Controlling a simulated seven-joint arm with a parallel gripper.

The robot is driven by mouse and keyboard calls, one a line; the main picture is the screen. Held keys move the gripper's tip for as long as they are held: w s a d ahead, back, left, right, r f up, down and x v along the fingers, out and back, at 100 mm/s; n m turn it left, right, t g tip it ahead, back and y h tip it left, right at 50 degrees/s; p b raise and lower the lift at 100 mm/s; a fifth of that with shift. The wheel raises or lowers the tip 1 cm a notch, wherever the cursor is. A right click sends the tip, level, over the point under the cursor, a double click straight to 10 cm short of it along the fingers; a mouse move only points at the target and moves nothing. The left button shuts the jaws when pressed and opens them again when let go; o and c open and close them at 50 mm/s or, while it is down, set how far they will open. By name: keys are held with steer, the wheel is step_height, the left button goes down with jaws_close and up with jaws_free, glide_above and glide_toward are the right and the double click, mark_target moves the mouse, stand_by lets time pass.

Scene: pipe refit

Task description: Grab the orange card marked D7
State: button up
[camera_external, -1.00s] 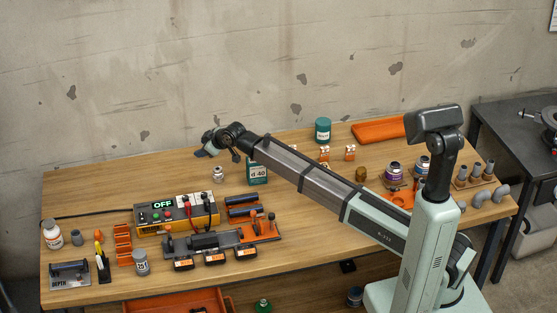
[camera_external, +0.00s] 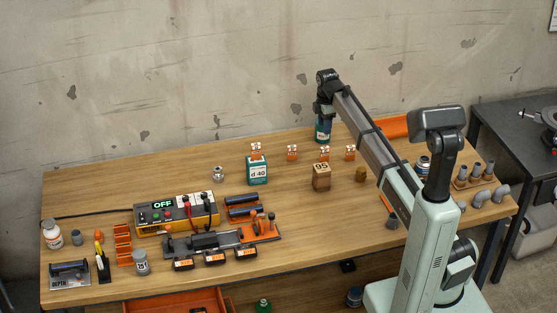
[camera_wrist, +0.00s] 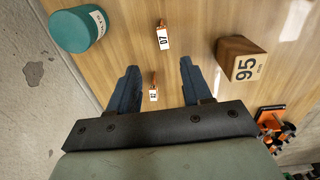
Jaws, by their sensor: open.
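An orange card with a white label that reads like D7 (camera_wrist: 163,38) stands on the table in the wrist view, just beyond my fingertips. It appears to be the middle card (camera_external: 324,154) of the back row in the outside view. My gripper (camera_wrist: 159,67) is open and empty, its dark blue fingers spread. In the outside view my gripper (camera_external: 324,108) is raised near the back of the table, in front of the teal can. A second labelled card (camera_wrist: 154,93) shows between the fingers, lower down on the table; its label is too small to read.
A wooden block marked 95 (camera_wrist: 242,60) stands right of the D7 card, and a teal can (camera_wrist: 76,30) left of it. Other cards stand at the left (camera_external: 292,153) and right (camera_external: 350,152) of the row. A green d 40 tin (camera_external: 257,172) carries another card (camera_external: 256,148).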

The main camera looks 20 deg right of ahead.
mark_target(325, 148)
steer(key=f, duration=0.5)
steer(key=d+f, duration=0.1)
steer(key=f, duration=0.2)
steer(key=shift+s+f, duration=0.15)
steer(key=shift+s, duration=0.1)
steer(key=shift+w+a+f, duration=0.1)
steer(key=shift+a+f, duration=0.05)
steer(key=shift+f, duration=1.15)
steer(key=shift+w+a+f, duration=0.1)
steer(key=shift+f, duration=1.2)
steer(key=shift+c, duration=0.4)
jaws_close()
